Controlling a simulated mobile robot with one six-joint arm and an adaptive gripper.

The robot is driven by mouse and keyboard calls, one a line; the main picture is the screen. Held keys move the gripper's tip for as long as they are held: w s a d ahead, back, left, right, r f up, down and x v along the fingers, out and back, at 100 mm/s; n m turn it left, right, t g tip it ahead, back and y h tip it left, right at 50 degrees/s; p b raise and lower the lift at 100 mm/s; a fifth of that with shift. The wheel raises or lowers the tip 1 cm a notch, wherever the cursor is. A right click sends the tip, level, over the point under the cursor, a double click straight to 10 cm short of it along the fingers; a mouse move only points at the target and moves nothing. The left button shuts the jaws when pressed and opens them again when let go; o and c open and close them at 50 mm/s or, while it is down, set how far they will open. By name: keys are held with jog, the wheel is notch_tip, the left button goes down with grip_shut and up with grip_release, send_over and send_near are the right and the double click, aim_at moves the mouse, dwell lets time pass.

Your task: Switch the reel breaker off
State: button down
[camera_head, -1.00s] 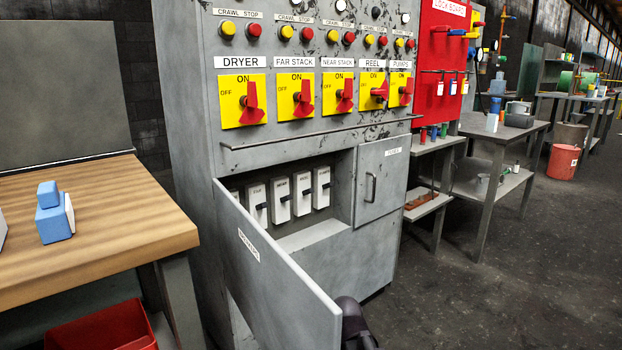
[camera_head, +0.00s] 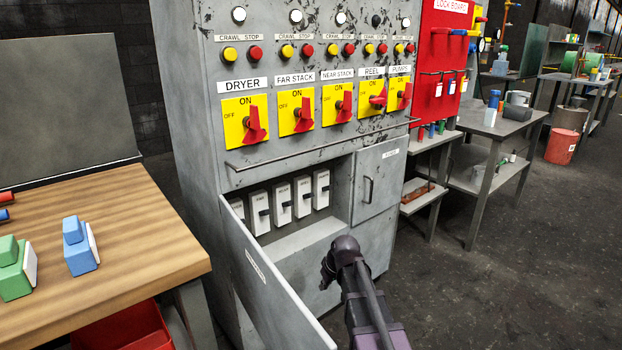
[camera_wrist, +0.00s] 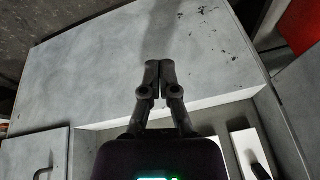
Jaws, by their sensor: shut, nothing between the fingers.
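The breakers stand in a row of several white units with black levers in the cabinet's lower recess. The one second from the right, which appears to be the reel breaker (camera_head: 302,199), has a label too small to read surely. The leftmost unit is partly hidden by the door. Its lever's setting is unclear. The large red REEL handle (camera_head: 378,99) above lies horizontal, unlike its upright neighbours. My gripper (camera_head: 327,274) is shut and empty, in front of the cabinet below and right of the breakers, apart from them. In the wrist view its fingertips (camera_wrist: 160,65) meet.
The recess's grey door (camera_head: 270,275) swings open towards me, left of my gripper. A closed door with a handle (camera_head: 370,189) lies right of the recess. A rail (camera_head: 320,145) crosses above. A wooden bench (camera_head: 130,225) with blue and green blocks stands left.

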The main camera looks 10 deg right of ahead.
aim_at(308, 196)
jog(key=w+d+r+n+t+y+p, duration=0.1)
jog(key=w+d+r+t+p, duration=0.1)
jog(key=w+r+p, duration=0.8)
jog(key=w+d+r+n+t+y+p, duration=0.1)
jog(key=w+d+r+t+p, duration=0.1)
jog(key=w+r+p, duration=0.8)
notch_tip(308, 196, up, 6)
jog(key=w, duration=0.2)
jog(key=shift+w+f+n+t, duration=0.25)
jog(key=shift+w+n+t, duration=0.05)
jog(key=shift+n+t, duration=0.1)
jog(key=shift+f, duration=0.1)
jog(key=shift+b+x, duration=3.5)
jog(key=shift+x, duration=1.45)
jog(key=shift+a, duration=0.25)
jog(key=shift+s+f+b, duration=0.1)
jog(key=shift+b, duration=0.3)
